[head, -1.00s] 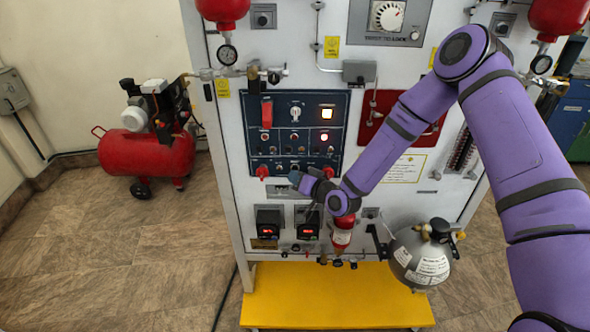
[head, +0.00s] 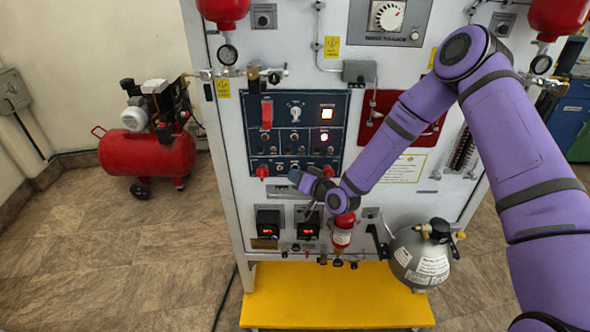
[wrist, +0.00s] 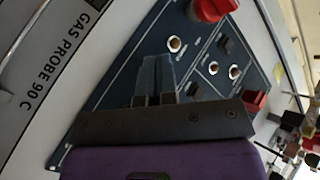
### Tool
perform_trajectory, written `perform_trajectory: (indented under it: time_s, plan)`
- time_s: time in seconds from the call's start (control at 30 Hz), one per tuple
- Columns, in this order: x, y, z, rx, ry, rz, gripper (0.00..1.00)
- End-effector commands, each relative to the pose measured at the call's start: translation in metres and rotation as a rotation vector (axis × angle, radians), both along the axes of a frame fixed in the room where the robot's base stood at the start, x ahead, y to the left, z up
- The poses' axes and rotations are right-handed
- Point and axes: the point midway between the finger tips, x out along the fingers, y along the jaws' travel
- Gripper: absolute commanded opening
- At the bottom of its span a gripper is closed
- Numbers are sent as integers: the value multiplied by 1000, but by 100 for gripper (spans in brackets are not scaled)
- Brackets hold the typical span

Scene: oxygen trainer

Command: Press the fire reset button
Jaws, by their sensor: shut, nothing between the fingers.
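The dark blue control panel (head: 280,120) is on the front of the white cabinet, with lit buttons, small switches and round fittings. My gripper (head: 295,177) is at the panel's lower edge, between its two red knobs. In the wrist view its fingers (wrist: 157,75) are together and empty, pointing at the panel face (wrist: 108,112). A round metal-rimmed fitting (wrist: 175,44) is just beyond the fingertips, and a red knob (wrist: 212,9) is farther off. I cannot read which control is the fire reset button. I cannot tell whether the fingertips touch the panel.
Two black display units (head: 269,222) are below the panel. A small red cylinder (head: 343,232) and a grey tank (head: 420,258) are at lower right. A yellow step (head: 335,295) juts out at the cabinet's foot. A red compressor (head: 147,152) stands left, with clear floor before it.

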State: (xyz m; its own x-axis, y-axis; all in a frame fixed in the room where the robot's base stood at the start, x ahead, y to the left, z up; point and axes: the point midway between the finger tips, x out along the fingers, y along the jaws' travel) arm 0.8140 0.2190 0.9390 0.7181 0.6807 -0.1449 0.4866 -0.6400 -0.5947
Motion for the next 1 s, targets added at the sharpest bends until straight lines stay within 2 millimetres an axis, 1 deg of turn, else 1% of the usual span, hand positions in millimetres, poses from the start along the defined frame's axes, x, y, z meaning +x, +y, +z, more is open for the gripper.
perform_trajectory:
  time_s: [0.03,0.5,1.0]
  plan:
    - [3,-2,1,-1,-4,-5,0]
    - [11,-4,2,-2,-9,-10,0]
    - [13,-7,2,-3,-11,-16,0]
